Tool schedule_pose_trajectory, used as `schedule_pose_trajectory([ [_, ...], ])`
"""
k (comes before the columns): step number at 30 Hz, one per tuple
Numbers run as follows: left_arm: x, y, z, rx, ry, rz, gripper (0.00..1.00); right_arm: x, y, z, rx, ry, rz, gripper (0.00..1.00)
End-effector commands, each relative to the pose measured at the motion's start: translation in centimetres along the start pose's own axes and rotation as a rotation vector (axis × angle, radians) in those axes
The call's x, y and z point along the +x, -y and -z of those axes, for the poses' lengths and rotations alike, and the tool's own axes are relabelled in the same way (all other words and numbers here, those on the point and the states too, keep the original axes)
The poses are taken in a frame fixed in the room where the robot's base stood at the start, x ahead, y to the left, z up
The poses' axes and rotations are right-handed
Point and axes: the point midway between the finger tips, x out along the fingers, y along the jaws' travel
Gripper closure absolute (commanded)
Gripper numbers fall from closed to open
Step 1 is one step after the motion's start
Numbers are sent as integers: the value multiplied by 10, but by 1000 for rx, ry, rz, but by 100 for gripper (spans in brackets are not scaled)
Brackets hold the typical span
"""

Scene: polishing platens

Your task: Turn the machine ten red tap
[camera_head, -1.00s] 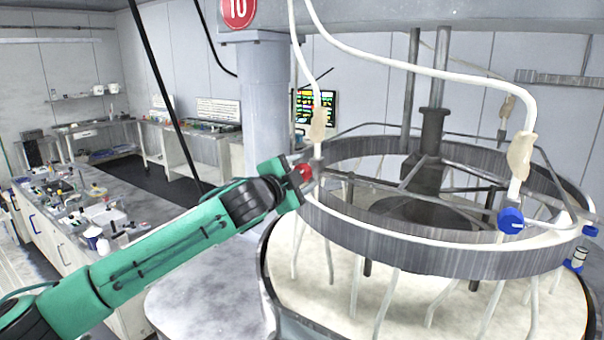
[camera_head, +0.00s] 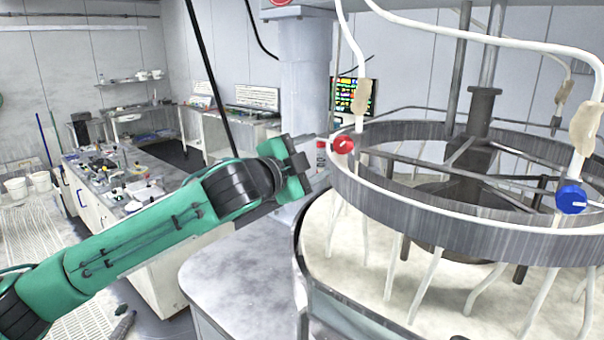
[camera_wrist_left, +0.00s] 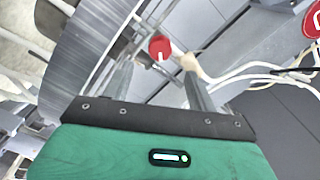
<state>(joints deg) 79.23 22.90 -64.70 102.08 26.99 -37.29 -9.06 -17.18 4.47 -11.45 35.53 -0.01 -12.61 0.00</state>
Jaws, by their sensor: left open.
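The red tap (camera_head: 342,145) is a round knob with a white mark, on the left side of the machine's metal ring (camera_head: 440,228). In the left wrist view the red tap (camera_wrist_left: 160,47) shows beyond the space between the finger tips, its white mark pointing down the picture. My left gripper (camera_head: 308,166) is open and empty, a little left of the tap and apart from it. Its two fingers also show in the left wrist view (camera_wrist_left: 158,85). A blue tap (camera_head: 571,199) sits on the ring further right. My right gripper is not in view.
White hoses (camera_head: 440,35) run down to the taps. A grey column (camera_head: 303,85) stands behind my left gripper. The pale basin (camera_head: 345,270) lies under the ring. A cluttered bench (camera_head: 110,185) stands at the left. Several white tubes hang below the ring.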

Motion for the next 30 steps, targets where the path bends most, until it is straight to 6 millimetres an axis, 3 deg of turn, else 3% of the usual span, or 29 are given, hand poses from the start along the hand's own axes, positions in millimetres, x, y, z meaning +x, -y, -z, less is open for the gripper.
schedule_pose_trajectory([
  [7,-29,-1,-1,1,1,0,41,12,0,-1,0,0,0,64],
  [20,-32,-2,0,-3,1,-2,41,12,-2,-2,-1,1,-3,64],
  [25,-34,-25,-11,-57,18,-20,41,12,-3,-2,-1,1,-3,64],
  [30,-42,-70,-30,-166,60,-47,41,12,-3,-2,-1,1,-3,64],
])
